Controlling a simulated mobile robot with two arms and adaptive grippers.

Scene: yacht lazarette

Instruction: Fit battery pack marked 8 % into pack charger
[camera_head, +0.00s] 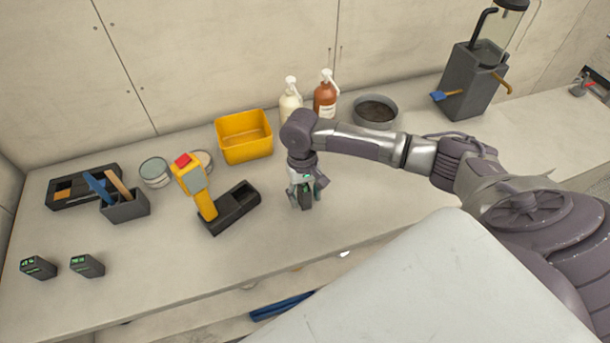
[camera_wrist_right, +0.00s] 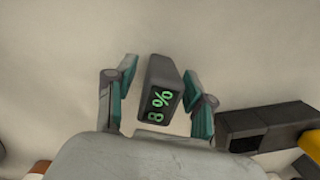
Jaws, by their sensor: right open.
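The battery pack marked 8 % (camera_wrist_right: 162,88) is a dark block with a green display, seen in the right wrist view between my right gripper's fingers. In the head view the pack (camera_head: 307,198) shows below the gripper, partly hidden. My right gripper (camera_head: 303,190) is open around the pack, with fingers on either side; in the wrist view a small gap shows beside it (camera_wrist_right: 160,82). A dark base with an open bay (camera_head: 236,207), apparently the pack charger, stands left of the gripper; its edge shows in the wrist view (camera_wrist_right: 262,122). My left gripper is not in view.
A yellow handheld device (camera_head: 197,190) stands at the dark base. Two other packs (camera_head: 38,267) (camera_head: 87,266) lie at the left front. A yellow bin (camera_head: 244,150), pump bottles (camera_head: 325,98) and a grey bowl (camera_head: 376,108) stand behind. The bench front between packs and base is clear.

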